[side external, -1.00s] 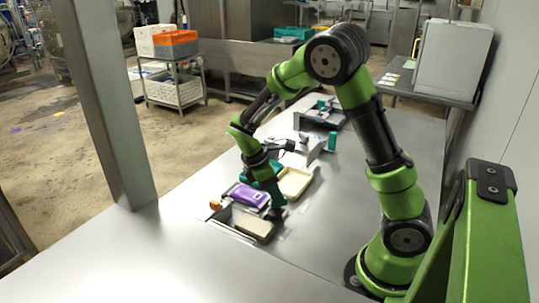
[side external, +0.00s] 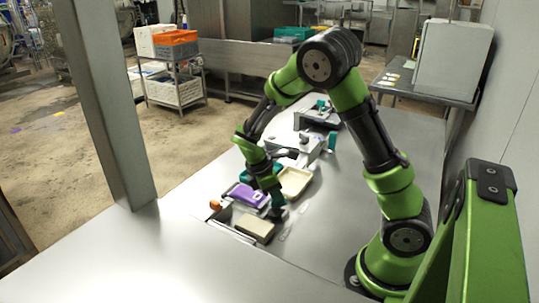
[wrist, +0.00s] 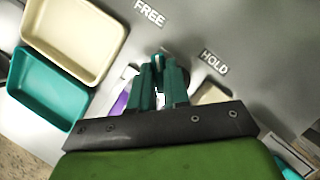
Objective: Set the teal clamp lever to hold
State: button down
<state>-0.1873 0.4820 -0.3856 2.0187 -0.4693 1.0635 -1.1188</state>
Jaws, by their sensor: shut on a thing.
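My gripper (wrist: 160,72) is shut, and its teal fingers point down between the FREE label (wrist: 150,12) and the HOLD label (wrist: 215,62) in the wrist view. The teal clamp lever is mostly hidden between and behind the fingers; I cannot make out its exact angle. In the side view my gripper (side external: 277,208) is low over the bench, beside the purple item (side external: 246,196) and the tan block (side external: 255,228). The two pale label strips lie just right of it.
A cream tray (side external: 296,182) lies just behind my gripper; it also shows in the wrist view (wrist: 72,38) beside a teal tray (wrist: 48,88). A grey device (side external: 312,143) stands farther back. An orange round thing (side external: 215,204) is at the left. The front bench is clear.

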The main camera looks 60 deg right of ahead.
jog(key=shift+m, duration=0.3)
jog(key=m+y, duration=0.1)
jog(key=m, duration=0.2)
jog(key=shift+w+d+m+g, duration=0.1)
jog(key=shift+m+g, duration=0.2)
jog(key=shift+g, duration=0.1)
jog(key=m+y, duration=0.2)
jog(key=m, duration=0.2)
jog(key=shift+d+m, duration=0.1)
jog(key=shift+m, duration=0.2)
jog(key=m+y, duration=0.1)
jog(key=m, duration=0.3)
jog(key=shift+d+m+y, duration=0.15)
jog(key=shift+m+y, duration=0.15)
jog(key=shift+y, duration=0.1)
jog(key=shift+d+m+t+y, duration=0.15)
jog(key=shift+m+y, duration=0.25)
jog(key=shift+m, duration=0.7)
jog(key=shift+a+m+t+y, duration=0.1)
jog(key=shift+m+t+y, duration=0.25)
jog(key=shift+m, duration=0.75)
jog(key=c, duration=1.1)
grip_release()
